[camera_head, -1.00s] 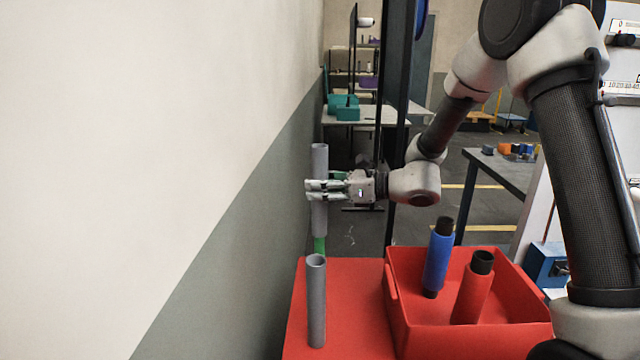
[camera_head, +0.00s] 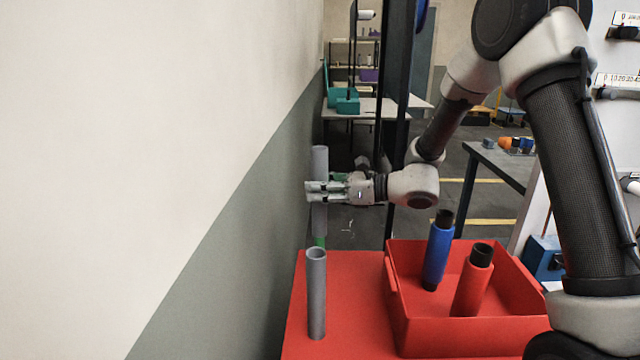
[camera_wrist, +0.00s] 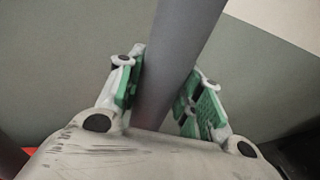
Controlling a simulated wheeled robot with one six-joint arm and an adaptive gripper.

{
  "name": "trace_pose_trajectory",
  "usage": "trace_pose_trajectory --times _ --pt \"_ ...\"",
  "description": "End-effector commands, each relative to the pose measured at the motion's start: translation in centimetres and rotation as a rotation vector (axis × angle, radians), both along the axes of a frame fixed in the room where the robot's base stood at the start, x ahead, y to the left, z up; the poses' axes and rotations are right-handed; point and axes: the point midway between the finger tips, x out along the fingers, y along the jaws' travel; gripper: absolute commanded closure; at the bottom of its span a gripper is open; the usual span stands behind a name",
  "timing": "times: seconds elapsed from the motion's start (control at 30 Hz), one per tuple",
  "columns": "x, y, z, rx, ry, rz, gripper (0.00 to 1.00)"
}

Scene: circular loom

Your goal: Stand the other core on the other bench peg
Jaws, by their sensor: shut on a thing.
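One grey tube core (camera_head: 319,216) is upright in my gripper (camera_head: 320,191) over the far left end of the red bench (camera_head: 357,290). My gripper is shut on its middle, and the wrist view shows the core (camera_wrist: 172,75) between the green finger pads. A green bench peg (camera_head: 319,242) shows just under the core's lower end. I cannot tell whether the core is around the peg or in front of it. The other grey core (camera_head: 316,297) stands upright at the near left of the bench. Any peg inside it is hidden.
A red crate (camera_head: 398,310) on the bench's right holds a blue spool (camera_head: 437,255) and a red spool (camera_head: 471,285), both with black ends. A wall (camera_head: 240,215) runs close along the bench's left. A dark post (camera_head: 396,130) stands behind.

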Motion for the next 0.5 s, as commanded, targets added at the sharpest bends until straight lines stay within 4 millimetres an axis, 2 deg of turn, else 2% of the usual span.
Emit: trace_pose_trajectory --times 0.5 --pt "0.0 0.0 -2.7 0.0 0.001 0.001 0.93"
